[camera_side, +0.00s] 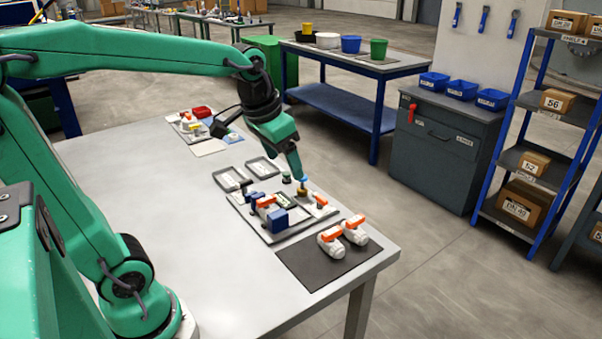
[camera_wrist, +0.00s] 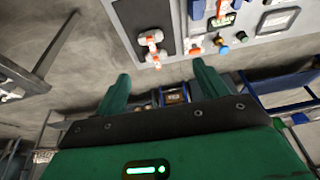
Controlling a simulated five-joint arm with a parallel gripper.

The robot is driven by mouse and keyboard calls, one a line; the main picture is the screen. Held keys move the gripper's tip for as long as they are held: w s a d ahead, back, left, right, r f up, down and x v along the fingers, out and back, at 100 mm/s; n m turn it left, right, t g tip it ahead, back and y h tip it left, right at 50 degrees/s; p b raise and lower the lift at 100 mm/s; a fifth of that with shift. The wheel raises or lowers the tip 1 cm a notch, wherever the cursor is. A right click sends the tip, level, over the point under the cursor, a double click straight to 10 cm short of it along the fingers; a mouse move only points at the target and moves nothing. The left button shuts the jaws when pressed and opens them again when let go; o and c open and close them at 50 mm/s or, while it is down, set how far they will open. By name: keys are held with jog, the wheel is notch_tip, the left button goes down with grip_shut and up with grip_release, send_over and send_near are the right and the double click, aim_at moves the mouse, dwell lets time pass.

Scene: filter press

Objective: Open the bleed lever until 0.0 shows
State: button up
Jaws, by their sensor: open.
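The press assembly sits on a grey tray (camera_side: 246,222) on the table, with a blue block (camera_side: 277,220), an orange lever (camera_side: 266,201) and a small display (camera_side: 285,201). A second orange lever lies on a white body (camera_side: 320,199) beside a brass fitting (camera_side: 301,191). I cannot tell for sure which lever is the bleed lever. In the wrist view, the second lever (camera_wrist: 194,51) and the display (camera_wrist: 222,21) show at the upper right; the digits are unreadable. My gripper (camera_wrist: 162,84) is open and empty, its fingers apart from the levers. In the side view its end is close above the fitting.
Two white valves with orange handles (camera_side: 331,241) (camera_side: 355,231) lie on a dark mat (camera_side: 300,262) near the table's right corner. Two shallow grey trays (camera_side: 232,179) (camera_side: 262,168) lie behind the assembly. The table's left front is clear.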

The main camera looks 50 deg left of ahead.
jog(key=w+a+f+g, duration=0.1)
jog(key=w+a+f, duration=0.15)
jog(key=w, duration=0.35)
jog(key=w+a+f+g, duration=0.1)
jog(key=w+a+f, duration=0.15)
jog(key=w, duration=0.25)
jog(key=g, duration=0.2)
send_over(320, 196)
notch_tip(320, 196, down, 10)
jog(key=shift+f, duration=0.1)
jog(key=shift+f, duration=3.8)
jog(key=shift+c, duration=0.4)
jog(key=c, duration=0.9)
